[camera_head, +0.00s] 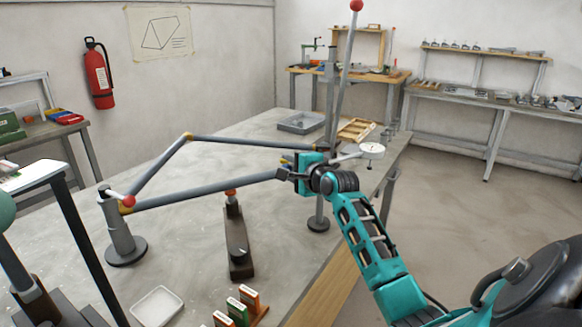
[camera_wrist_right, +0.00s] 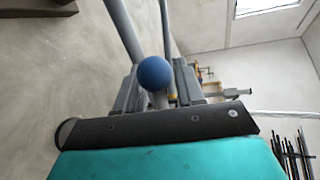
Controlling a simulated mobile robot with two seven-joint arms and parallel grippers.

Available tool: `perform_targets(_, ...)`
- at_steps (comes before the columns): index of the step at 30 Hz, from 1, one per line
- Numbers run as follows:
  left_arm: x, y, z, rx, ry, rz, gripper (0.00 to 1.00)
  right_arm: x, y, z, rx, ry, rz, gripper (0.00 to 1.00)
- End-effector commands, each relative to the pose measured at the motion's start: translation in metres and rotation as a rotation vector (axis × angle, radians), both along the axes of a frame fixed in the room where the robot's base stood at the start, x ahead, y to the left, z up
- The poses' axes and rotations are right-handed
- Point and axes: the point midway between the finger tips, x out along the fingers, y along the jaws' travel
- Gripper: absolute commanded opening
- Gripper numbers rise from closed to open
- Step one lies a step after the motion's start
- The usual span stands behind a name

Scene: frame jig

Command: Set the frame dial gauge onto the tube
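The dial gauge (camera_head: 372,150) has a white round face and sits just right of my right gripper, joined to it by a short light arm. My right gripper (camera_head: 297,174) is at the right end of the lower grey tube (camera_head: 215,190). In the right wrist view, a blue ball (camera_wrist_right: 154,73) stands between the fingers, and the fingers (camera_wrist_right: 157,92) close on the part below it, which looks like the gauge's grip. Whether the gauge touches the tube is hidden by the gripper. My left gripper is out of view.
The tube frame rests on a round-footed post (camera_head: 122,238) at left and a tall post (camera_head: 328,105) at right. A clamp block (camera_head: 238,245), a white tray (camera_head: 157,305) and coloured blocks (camera_head: 240,305) stand in front. A grey tray (camera_head: 300,122) and a wooden tray (camera_head: 356,130) lie behind.

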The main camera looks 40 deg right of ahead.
Motion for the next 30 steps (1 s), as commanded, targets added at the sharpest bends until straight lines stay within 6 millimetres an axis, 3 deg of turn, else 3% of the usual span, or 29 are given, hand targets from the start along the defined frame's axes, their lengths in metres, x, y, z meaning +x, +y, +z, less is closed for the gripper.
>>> perform_targets(6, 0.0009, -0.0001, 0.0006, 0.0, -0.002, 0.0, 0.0, 0.0, -0.0001, 0.0001, 0.0, 0.0, 0.0, 0.37)
perform_targets(18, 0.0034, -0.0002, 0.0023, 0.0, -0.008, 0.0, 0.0, 0.0, 0.0003, 0.0001, 0.0, 0.0, 0.001, 0.0)
perform_targets(30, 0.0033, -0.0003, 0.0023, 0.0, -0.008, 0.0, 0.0, 0.0003, 0.0014, 0.0001, 0.002, -0.001, 0.003, 0.0)
